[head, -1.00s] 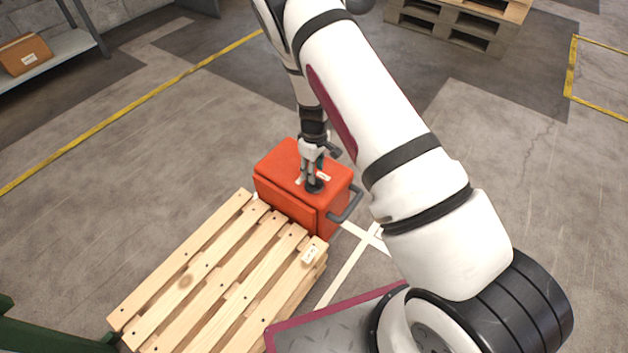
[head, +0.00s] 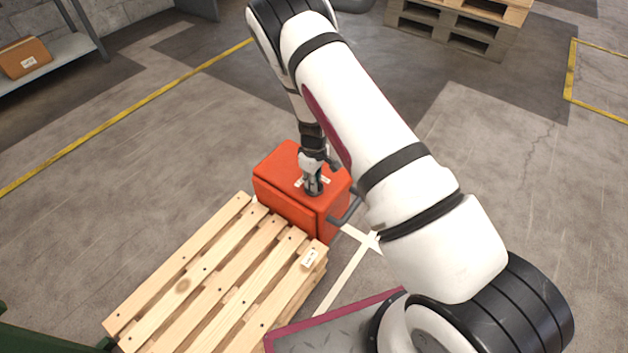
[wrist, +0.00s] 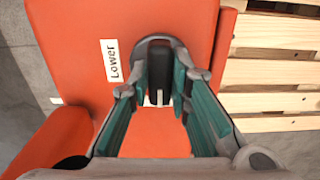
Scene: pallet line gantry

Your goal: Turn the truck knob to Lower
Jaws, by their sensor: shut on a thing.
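A white "Lower" label (wrist: 113,61) lies left of the knob. A small white patch shows just below the bar. The fingers hide part of the knob.
The slatted wooden pallet (head: 214,272) adjoins the box at lower left. Stacked pallets (head: 455,28) stand at the back. A shelf with a brown carton (head: 24,57) is at upper left. The floor around the box is mostly clear.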

